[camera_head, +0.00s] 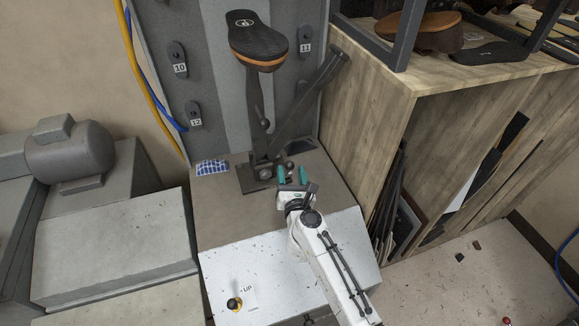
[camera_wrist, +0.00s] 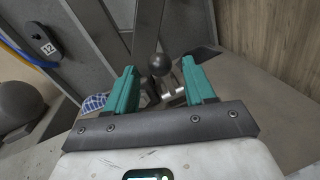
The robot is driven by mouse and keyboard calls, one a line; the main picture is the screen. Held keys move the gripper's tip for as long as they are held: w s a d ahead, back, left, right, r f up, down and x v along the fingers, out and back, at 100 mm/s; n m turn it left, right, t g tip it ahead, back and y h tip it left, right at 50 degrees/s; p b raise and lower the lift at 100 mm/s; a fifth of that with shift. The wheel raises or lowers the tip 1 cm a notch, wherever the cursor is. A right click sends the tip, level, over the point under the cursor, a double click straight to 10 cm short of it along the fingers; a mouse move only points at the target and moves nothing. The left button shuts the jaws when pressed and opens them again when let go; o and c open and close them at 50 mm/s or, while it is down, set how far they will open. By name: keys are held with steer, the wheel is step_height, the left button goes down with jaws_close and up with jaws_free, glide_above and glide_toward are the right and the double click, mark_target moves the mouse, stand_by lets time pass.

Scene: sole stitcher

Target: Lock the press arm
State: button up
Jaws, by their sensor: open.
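The stitcher's dark post (camera_head: 256,110) stands on a base plate (camera_head: 252,178) and carries a shoe sole (camera_head: 257,42) at its top. A dark bar, seemingly the press arm (camera_head: 313,93), leans up to the right from the same base. A dark ball knob (camera_wrist: 161,64) on a short metal part shows beyond and between my fingers in the wrist view. My gripper (camera_head: 291,174) has teal fingers, spread apart on either side of the knob's line. I see no contact with the knob.
A wooden cabinet (camera_head: 365,120) stands close on the right. A blue-and-white cloth (camera_head: 212,167) lies left of the base.

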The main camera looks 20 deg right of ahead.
mark_target(290, 169)
steer(key=shift+w+d+b, duration=0.2)
steer(key=shift+w, duration=0.7)
steer(key=shift+w+d+b, duration=0.15)
steer(key=shift+w, duration=0.7)
steer(key=shift+c, duration=0.2)
jaws_close()
